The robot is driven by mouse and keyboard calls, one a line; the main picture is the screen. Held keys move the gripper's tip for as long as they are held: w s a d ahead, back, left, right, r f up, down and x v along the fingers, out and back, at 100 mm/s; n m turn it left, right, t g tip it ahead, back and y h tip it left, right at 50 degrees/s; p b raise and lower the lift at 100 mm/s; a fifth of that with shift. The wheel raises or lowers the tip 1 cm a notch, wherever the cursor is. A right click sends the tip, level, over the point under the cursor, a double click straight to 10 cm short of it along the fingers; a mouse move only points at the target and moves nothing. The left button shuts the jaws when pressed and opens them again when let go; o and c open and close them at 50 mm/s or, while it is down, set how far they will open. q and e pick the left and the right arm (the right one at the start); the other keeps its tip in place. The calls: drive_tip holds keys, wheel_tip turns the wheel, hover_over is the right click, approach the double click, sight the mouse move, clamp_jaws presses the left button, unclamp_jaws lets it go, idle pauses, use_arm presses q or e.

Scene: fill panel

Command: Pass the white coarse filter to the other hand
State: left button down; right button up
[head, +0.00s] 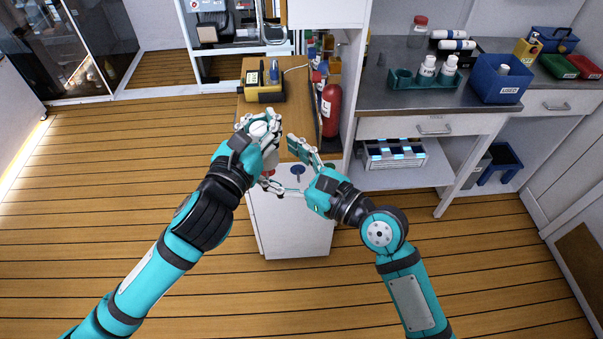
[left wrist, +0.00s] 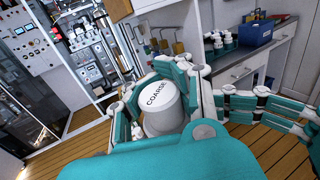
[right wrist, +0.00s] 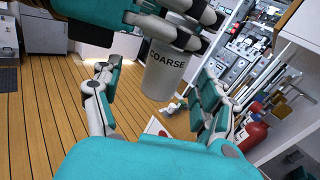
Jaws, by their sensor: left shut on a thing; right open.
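The white coarse filter (left wrist: 160,105) is a white cylinder marked COARSE. In the left wrist view it sits between the fingers of my left gripper (left wrist: 150,118), which is shut on it. In the head view the filter (head: 259,129) is partly hidden by my left gripper (head: 262,138). My right gripper (head: 280,165) is open just to the right and below. In the right wrist view the filter (right wrist: 163,75) hangs from the left gripper's fingers, ahead of and between the open fingers of my right gripper (right wrist: 155,100). I cannot see any touch between the right fingers and the filter.
A white cabinet (head: 290,225) with a wooden top stands below the grippers. A yellow device (head: 262,88) sits on it and a red fire extinguisher (head: 331,108) stands at its right. A grey counter (head: 395,92) with bottles and a blue bin (head: 500,82) is further right.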

sight(271, 158)
drive_tip(key=x, duration=0.5)
drive_tip(key=shift+w+a, duration=0.2)
drive_tip(key=shift+w, duration=0.05)
drive_tip(key=shift+c, duration=0.3)
drive_tip(key=shift+s, duration=0.1)
drive_tip(key=c, duration=1.3)
drive_tip(key=shift+c, duration=0.2)
drive_tip(key=shift+c, duration=0.2)
use_arm(q)
drive_tip(key=c, duration=2)
unclamp_jaws()
use_arm(e)
drive_tip(key=shift+d, duration=0.1)
clamp_jaws()
use_arm(q)
drive_tip(key=o, duration=0.7)
drive_tip(key=shift+o, duration=0.2)
